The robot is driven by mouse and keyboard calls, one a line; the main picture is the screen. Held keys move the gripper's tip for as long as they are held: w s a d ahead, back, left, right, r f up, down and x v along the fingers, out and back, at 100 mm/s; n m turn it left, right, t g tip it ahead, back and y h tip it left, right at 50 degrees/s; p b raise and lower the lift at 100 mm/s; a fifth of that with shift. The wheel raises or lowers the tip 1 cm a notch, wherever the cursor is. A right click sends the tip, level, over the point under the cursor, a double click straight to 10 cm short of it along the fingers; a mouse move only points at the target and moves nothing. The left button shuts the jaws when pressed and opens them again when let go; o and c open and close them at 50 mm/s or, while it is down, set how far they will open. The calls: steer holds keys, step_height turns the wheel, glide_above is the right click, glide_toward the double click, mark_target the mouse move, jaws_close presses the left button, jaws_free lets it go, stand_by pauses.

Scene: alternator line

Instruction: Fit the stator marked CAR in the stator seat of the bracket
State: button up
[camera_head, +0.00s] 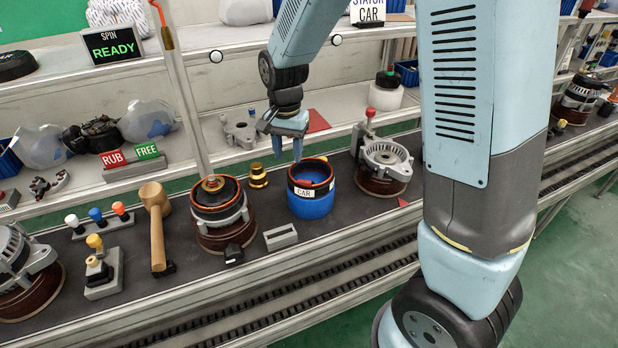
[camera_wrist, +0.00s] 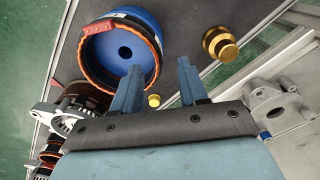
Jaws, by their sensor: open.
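The stator marked CAR (camera_head: 304,192) is a dark ring with an orange rim and a white label, on top of a blue round holder (camera_head: 311,208). In the wrist view the stator's orange rim (camera_wrist: 157,60) shows with a red tag, around the blue interior. My gripper (camera_head: 288,155) is open and empty, just above and to the left of the stator's far rim; its fingers (camera_wrist: 158,78) also show in the wrist view. A silver bracket (camera_head: 386,153) with an open round top stands on a brown base to the right. Its seat is only partly visible.
Another silver unit (camera_head: 222,214) with a dark, orange-rimmed ring stands left, under a slanting rod. A brass piece (camera_head: 258,176), a grey block (camera_head: 280,237) and a mallet (camera_head: 157,225) are nearby. Signs read STATOR CAR (camera_head: 368,12) and SPIN READY (camera_head: 112,44).

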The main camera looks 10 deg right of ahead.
steer(key=shift+s+d+f, duration=0.1)
steer(key=shift+f, duration=1.3)
steer(key=shift+d+f, duration=0.1)
steer(key=shift+f, duration=1.25)
steer(key=shift+c, duration=0.2)
jaws_close()
